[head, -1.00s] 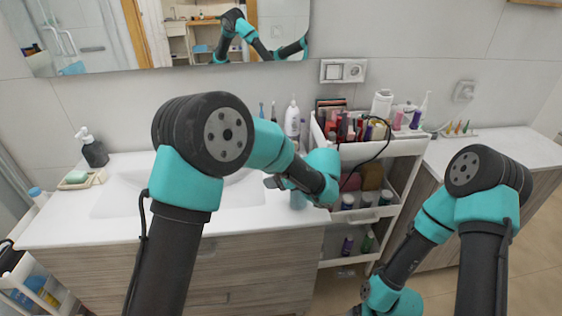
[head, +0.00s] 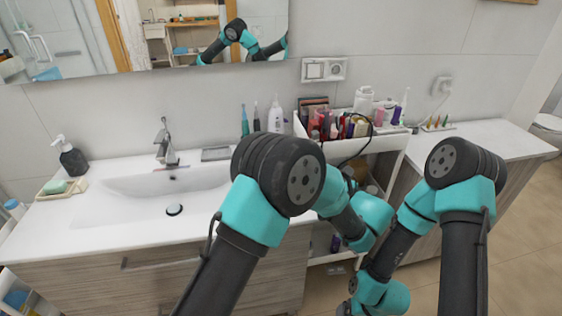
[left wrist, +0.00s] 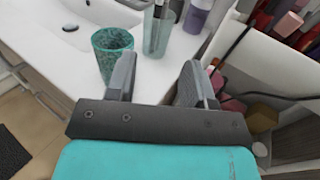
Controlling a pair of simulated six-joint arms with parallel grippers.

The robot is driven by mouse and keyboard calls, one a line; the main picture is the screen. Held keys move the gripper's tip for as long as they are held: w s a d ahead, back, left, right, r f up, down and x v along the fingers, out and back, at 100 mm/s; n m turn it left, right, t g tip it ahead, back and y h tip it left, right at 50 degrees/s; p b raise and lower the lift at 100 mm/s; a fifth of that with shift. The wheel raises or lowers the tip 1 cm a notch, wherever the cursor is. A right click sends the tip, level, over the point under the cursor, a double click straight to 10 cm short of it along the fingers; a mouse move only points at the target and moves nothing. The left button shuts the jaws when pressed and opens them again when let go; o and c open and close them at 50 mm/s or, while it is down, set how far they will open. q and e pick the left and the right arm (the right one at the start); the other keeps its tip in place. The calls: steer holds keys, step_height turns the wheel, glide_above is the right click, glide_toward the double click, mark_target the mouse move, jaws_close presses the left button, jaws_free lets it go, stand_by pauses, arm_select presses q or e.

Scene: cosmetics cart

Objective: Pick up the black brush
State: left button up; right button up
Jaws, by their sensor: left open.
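A slim dark brush (left wrist: 152,35), which looks like the black brush, stands in a clear bluish glass (left wrist: 165,45) on the white counter at the top of the left wrist view. In the head view a thin dark upright handle (head: 256,120) by the wall seems to be the same brush. My left gripper (left wrist: 157,80) is open and empty, its fingers pointing toward the counter edge, short of the glass. In the head view it is hidden behind my left arm. My right arm is bent low at the right; its gripper is not visible.
A teal speckled cup (left wrist: 112,50) stands left of the glass, close to my left finger. A purple bottle (left wrist: 199,15) stands to the right. The white cart (head: 390,142), full of cosmetics, borders the counter. The sink (head: 150,195) lies left.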

arm_select(q)
steer(key=x, duration=1.2)
steer(key=shift+a, duration=0.2)
steer(key=shift+w, duration=0.1)
steer(key=x, duration=0.5)
steer(key=shift+r, duration=0.15)
jaws_close()
stand_by(0.5)
